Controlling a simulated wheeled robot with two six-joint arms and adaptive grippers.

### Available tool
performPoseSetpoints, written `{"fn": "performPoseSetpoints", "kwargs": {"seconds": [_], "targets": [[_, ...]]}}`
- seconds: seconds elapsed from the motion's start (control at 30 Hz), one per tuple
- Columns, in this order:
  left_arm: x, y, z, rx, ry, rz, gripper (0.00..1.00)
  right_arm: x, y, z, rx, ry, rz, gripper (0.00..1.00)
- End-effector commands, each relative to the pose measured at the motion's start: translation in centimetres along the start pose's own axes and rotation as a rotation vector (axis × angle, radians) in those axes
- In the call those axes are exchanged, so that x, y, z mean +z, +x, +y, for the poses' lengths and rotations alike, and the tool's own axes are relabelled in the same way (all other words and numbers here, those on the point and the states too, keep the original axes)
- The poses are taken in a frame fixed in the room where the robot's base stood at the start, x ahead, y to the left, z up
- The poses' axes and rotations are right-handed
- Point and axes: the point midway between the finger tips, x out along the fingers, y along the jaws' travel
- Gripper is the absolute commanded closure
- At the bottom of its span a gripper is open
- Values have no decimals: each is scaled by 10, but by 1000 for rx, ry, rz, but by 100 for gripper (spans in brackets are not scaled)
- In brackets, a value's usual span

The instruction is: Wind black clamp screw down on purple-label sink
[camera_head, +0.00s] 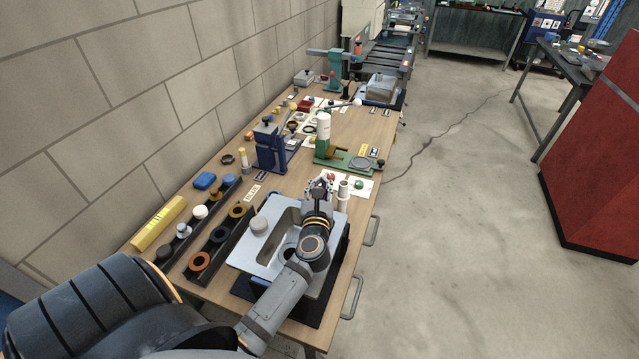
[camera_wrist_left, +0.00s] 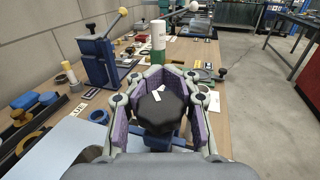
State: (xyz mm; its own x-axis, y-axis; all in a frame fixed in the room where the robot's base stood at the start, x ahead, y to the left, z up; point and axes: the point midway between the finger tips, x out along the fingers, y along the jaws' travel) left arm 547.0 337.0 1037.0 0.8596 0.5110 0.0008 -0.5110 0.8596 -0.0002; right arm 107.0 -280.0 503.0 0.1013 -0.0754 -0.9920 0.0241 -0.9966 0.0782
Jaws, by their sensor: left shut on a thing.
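The steel sink (camera_head: 247,254) lies in a dark rack at the near end of the bench, with my left arm crossing over it. My left gripper (camera_head: 319,187) is at the sink's far right edge. In the left wrist view, my left gripper (camera_wrist_left: 160,104) is shut around a black faceted knob (camera_wrist_left: 161,112) with a small white mark on top. Its purple-lined fingers are on both sides of this clamp screw knob. The screw's lower part is hidden. I cannot make out a purple label on this sink. My right gripper is not in view.
Dark trays with round parts (camera_head: 201,260) lie left of the sink. A blue press (camera_head: 268,146) and a green stand (camera_head: 324,140) stand beyond it. A white cylinder (camera_head: 343,193) is close right of my gripper. A brick wall borders the left; open floor lies right.

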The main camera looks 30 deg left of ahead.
Motion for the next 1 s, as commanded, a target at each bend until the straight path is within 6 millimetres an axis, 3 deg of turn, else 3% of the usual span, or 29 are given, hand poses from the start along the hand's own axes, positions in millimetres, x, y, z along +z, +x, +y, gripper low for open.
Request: {"fn": "performPoseSetpoints", "kwargs": {"seconds": [0.67,0.7,0.8,1.0], "targets": [[-1,0,0,0,1,2,100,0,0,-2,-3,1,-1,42],[-1,0,0,0,0,2,73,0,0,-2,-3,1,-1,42],[-1,0,0,1,0,1,60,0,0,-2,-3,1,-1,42],[0,0,0,1,0,1,58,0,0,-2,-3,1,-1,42]]}}
